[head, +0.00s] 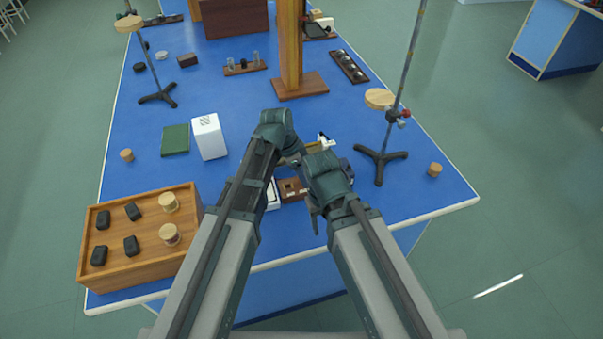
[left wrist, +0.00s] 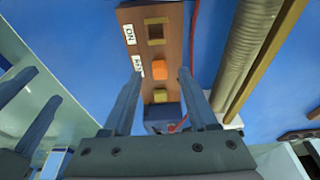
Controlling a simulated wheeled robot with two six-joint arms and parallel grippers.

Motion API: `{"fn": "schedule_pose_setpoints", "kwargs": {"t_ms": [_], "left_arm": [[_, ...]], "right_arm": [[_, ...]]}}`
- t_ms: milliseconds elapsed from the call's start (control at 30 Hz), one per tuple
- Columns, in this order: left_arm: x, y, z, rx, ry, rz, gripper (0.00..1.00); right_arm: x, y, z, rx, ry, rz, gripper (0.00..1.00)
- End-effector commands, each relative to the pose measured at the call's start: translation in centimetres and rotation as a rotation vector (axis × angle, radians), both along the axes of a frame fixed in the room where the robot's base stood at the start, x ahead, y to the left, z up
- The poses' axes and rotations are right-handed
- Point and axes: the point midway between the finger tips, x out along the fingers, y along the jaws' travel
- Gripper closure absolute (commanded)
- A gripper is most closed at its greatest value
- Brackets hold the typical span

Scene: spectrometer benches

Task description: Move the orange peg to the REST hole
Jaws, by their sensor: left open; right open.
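The brown peg board (left wrist: 173,25) shows in the left wrist view, and part of it shows in the head view (head: 292,188). The orange peg (left wrist: 158,69) is on the board, level with a white label (left wrist: 137,66) that seems to start with R and is partly covered by a finger. An empty square hole (left wrist: 155,32) lies beside the ON label (left wrist: 129,35). My left gripper (left wrist: 160,72) is open, its fingertips on either side of the peg in the picture; contact is unclear. My right gripper (head: 313,215) is open; its fingers also show at the left wrist view's left edge.
A small yellow square (left wrist: 160,96) and a dark blue block (left wrist: 162,117) are near the peg. A ribbed grey cylinder (left wrist: 245,52) lies to the right. A stand (head: 380,155) is right of my arms, a white box (head: 209,137) and wooden tray (head: 140,270) left.

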Motion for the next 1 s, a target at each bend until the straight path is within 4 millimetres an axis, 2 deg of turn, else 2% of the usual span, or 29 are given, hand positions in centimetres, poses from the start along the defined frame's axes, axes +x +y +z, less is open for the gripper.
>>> {"fn": "schedule_pose_setpoints", "kwargs": {"t_ms": [33,700,833,1000], "left_arm": [[-0.1,0.1,0.9,0.0,0.0,0.0,0.42],[-0.8,2.7,10.9,0.0,0.001,0.002,0.42],[-0.9,3.1,12.1,0.0,0.001,0.002,0.42],[-1.0,3.3,12.5,0.0,0.0,0.0,0.42]], "right_arm": [[0.0,0.0,0.9,0.0,0.0,0.0,0.43],[0.0,0.0,10.9,0.0,0.0,0.0,0.43],[0.0,0.0,12.1,0.0,0.0,0.001,0.43],[0.0,0.0,12.5,0.0,0.0,0.001,0.43]]}}
